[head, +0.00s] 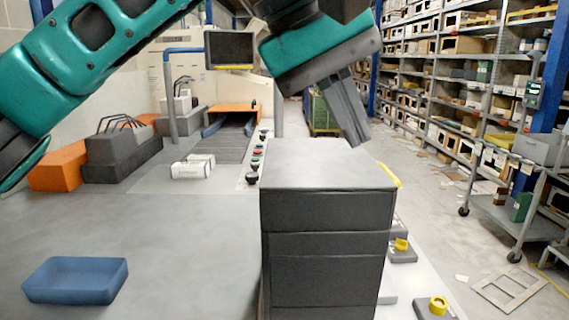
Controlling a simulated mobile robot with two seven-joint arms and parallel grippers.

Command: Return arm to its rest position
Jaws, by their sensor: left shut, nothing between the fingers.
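My left arm comes in from the upper left, teal and black, and bends over toward the middle. My left gripper (358,138) points down and slightly right, above the back right part of a dark grey drawer block's top. Its grey fingers are shut with nothing between them. I cannot tell whether the fingertips touch the block or hang behind it. My right gripper is not in view.
The drawer block (325,215) stands at front centre. A blue tray (75,281) lies at front left, and a white box (193,167) is farther back. A conveyor (227,140) is behind. Shelves (470,70) and a cart (520,215) stand right. The grey surface between is clear.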

